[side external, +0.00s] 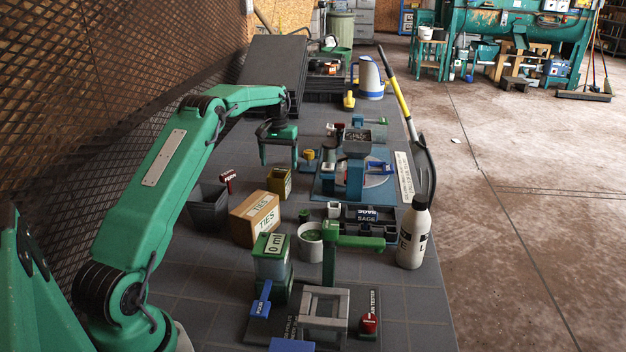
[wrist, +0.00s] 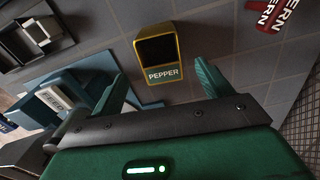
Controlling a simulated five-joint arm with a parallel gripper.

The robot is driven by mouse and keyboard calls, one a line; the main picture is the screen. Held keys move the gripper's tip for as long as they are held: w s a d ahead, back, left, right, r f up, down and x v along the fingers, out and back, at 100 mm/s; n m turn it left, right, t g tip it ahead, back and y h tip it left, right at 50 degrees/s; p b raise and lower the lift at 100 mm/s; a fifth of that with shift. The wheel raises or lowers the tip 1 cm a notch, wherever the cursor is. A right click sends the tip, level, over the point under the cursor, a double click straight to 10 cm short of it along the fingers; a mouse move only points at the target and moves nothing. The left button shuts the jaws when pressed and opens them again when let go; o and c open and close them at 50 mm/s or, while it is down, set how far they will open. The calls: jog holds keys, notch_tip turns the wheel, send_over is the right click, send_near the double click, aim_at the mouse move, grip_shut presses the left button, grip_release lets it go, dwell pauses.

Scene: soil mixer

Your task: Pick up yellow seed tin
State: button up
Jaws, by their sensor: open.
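The yellow seed tin (side external: 279,182) stands on the dark table behind the cardboard box in the side view. In the wrist view the tin (wrist: 158,53) shows a dark open top and a green label reading PEPPER. My gripper (side external: 279,163) points down over the tin, with its green fingers spread and nothing between them. In the wrist view my gripper (wrist: 161,75) has a fingertip to each side of the tin's near end. The fingers appear apart from the tin; the exact height gap is hard to judge.
A cardboard box marked TIES (side external: 255,218) and a black pot (side external: 208,207) stand close by. A red tag (side external: 229,181) stands left of the tin; a red marker (wrist: 277,12) shows in the wrist view. A blue machine (side external: 355,170) stands to the right.

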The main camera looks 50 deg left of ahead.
aim_at(279, 180)
jog(key=shift+f, duration=1.25)
jog(key=shift+f, duration=0.15)
jog(key=shift+s+f, duration=0.1)
jog(key=shift+f, duration=2.35)
jog(key=shift+c, duration=0.5)
jog(key=c, duration=1)
